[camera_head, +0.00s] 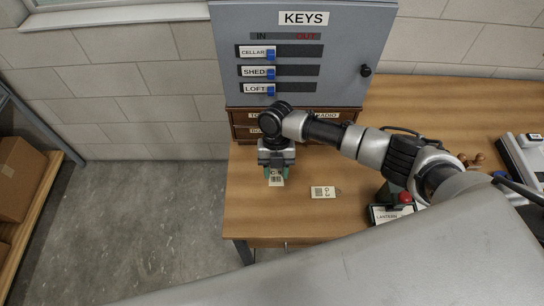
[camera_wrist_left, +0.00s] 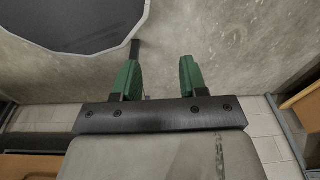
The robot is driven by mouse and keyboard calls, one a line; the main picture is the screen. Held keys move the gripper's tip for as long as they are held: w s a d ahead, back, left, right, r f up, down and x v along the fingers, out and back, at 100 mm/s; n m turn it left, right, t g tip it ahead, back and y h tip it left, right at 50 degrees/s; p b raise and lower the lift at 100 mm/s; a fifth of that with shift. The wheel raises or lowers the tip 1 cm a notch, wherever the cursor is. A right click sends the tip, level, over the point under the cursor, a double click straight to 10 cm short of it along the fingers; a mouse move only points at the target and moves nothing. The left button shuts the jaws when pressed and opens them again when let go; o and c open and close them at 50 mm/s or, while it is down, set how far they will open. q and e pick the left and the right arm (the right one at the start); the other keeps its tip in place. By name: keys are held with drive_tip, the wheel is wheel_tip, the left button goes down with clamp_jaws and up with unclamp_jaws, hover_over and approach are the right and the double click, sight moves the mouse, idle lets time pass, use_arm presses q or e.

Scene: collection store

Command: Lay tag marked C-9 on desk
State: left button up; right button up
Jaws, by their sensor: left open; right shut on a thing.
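My right gripper (camera_head: 276,168) points down over the left part of the wooden desk (camera_head: 310,220). It is shut on a white tag (camera_head: 276,181) with dark print and a code block. The fingers cover part of the print, which looks like C-9. I cannot tell whether the tag touches the desk top. A second white tag (camera_head: 323,192), which seems to read G-3, lies flat on the desk to the right of the gripper. My left gripper (camera_wrist_left: 160,75) shows in the left wrist view, open and empty, above grey floor; it is not in the head view.
A grey key cabinet (camera_head: 340,75) with sliders CELLAR, SHED and LOFT stands on wooden drawers (camera_head: 245,131) behind the gripper. A lantern label (camera_head: 391,213) and a red-topped item (camera_head: 405,198) are to the right. Shelving with a carton (camera_head: 18,180) stands far left.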

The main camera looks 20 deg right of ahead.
use_arm(q)
drive_tip(key=s+f+b, duration=0.2)
drive_tip(key=s, duration=0.4)
use_arm(e)
drive_tip(key=shift+s+f, duration=0.65)
drive_tip(key=shift+f, duration=0.15)
drive_tip(key=b, duration=0.4)
hover_over(276, 196)
drive_tip(key=w, duration=0.1)
drive_tip(key=f, duration=0.5)
drive_tip(key=shift+d+f, duration=0.15)
drive_tip(key=shift+d, duration=0.05)
drive_tip(key=shift+w+f+b, duration=0.1)
drive_tip(key=shift+f+b, duration=0.5)
drive_tip(key=shift+f, duration=0.4)
use_arm(q)
wheel_tip(276, 196, down, 6)
drive_tip(key=w, duration=0.2)
drive_tip(key=shift+w+r, duration=0.15)
drive_tip(key=shift+w, duration=0.05)
drive_tip(key=shift+a, duration=0.1)
use_arm(e)
drive_tip(key=o, duration=1)
drive_tip(key=shift+r, duration=0.1)
